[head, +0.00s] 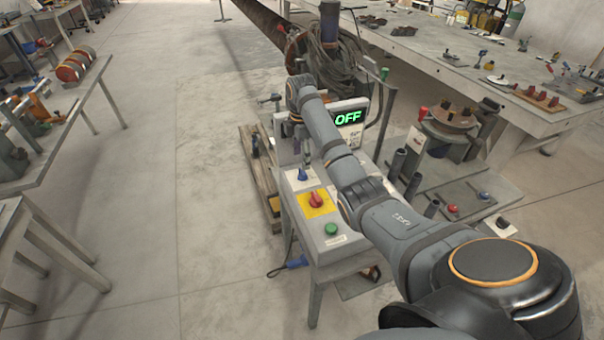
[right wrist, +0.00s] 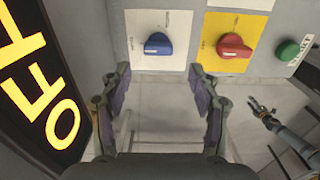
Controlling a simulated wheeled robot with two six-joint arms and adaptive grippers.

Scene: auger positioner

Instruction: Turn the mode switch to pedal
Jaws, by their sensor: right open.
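The mode switch appears to be the blue knob (head: 302,175) on a white plate on the sloped top of the grey control box (head: 325,245). In the right wrist view the blue knob (right wrist: 158,44) lies just beyond the fingertips, between their lines. Its labels are too small to read. My right gripper (right wrist: 160,72) is open and empty, apart from the knob; in the head view it is largely hidden by my arm. A small dark gripper (right wrist: 265,112), seemingly my left, shows at the lower right of the wrist view; its jaws are unclear.
A red knob (head: 316,199) on a yellow plate and a green button (head: 331,229) sit close beside the blue knob. A display (head: 348,117) reads OFF. A workbench (head: 420,60) stands at the right; open floor (head: 210,200) lies at the left.

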